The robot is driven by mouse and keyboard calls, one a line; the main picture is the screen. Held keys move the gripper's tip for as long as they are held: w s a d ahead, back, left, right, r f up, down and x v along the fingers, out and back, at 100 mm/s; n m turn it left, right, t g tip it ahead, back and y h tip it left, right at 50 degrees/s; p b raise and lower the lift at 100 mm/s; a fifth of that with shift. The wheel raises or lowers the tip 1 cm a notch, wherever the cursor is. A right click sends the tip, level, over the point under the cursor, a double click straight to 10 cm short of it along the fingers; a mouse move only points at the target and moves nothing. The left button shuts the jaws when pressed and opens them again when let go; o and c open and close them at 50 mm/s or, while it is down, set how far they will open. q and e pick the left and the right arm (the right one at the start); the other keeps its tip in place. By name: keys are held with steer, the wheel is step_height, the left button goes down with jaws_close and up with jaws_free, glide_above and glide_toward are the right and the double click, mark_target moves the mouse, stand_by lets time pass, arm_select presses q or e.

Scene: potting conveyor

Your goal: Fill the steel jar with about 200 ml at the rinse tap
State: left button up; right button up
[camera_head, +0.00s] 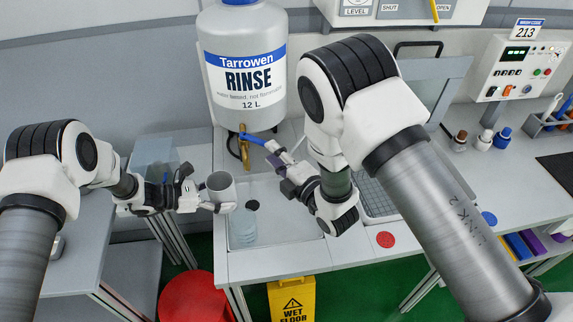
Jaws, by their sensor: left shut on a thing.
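The grey steel jar (221,188) is upright in my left gripper (208,198), which is shut on it. The jar is over the left edge of the sink area, to the left of and lower in the picture than the brass rinse tap (244,152). The tap hangs under the white Tarrowen RINSE tank (243,85). Its blue lever (252,139) points to the right. My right gripper (275,149) has its fingertips at or close to the lever's right end. I cannot tell whether they touch it or how far they are open. The jar's inside is not clear.
A sink basin (285,232) lies below the tap, with a pale round stack and a black disc at its left. A red bucket (192,297) and a yellow wet floor sign (292,299) stand in front. Bottles (484,140) stand on the right counter.

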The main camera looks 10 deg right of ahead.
steer(key=v, duration=0.6)
steer(key=shift+s, duration=0.3)
steer(key=shift+d, duration=0.15)
